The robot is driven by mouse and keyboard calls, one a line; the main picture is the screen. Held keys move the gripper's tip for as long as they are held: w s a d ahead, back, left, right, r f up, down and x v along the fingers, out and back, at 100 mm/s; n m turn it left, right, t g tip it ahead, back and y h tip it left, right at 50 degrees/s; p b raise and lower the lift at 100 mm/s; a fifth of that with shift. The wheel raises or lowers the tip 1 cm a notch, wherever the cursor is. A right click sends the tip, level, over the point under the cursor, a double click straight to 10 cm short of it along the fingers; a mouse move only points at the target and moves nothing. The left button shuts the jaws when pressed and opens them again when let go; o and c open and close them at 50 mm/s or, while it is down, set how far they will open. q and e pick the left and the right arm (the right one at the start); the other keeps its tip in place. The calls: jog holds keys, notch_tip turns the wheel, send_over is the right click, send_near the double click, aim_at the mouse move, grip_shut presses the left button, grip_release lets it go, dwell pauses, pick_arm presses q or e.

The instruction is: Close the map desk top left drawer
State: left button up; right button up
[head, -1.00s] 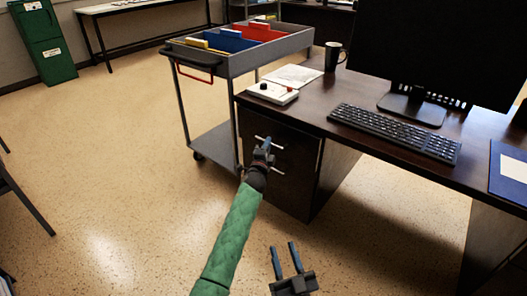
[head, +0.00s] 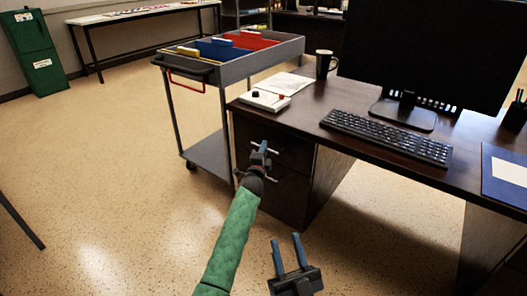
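The dark wood desk (head: 300,122) has a pedestal with two drawers below its left end. The top left drawer (head: 290,150) has a pale bar handle (head: 274,151) and looks about level with the pedestal front; I cannot tell if a small gap is left. My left gripper (head: 262,147), on the green-sleeved arm, is in front of this drawer at its handle and hides part of it. Whether it touches is unclear. Its fingers overlap in this view. The lower drawer (head: 285,195) is partly behind my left wrist. My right gripper (head: 288,254) is open and empty, low over the floor.
A grey cart (head: 237,66) with coloured folders stands against the desk's left side. On the desk are a white device (head: 264,101), papers, a mug (head: 325,64), a keyboard (head: 386,136), a monitor (head: 430,50) and a blue folder (head: 505,172).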

pick_arm(q)
jog(key=shift+o, duration=0.5)
jog(key=shift+f, duration=0.1)
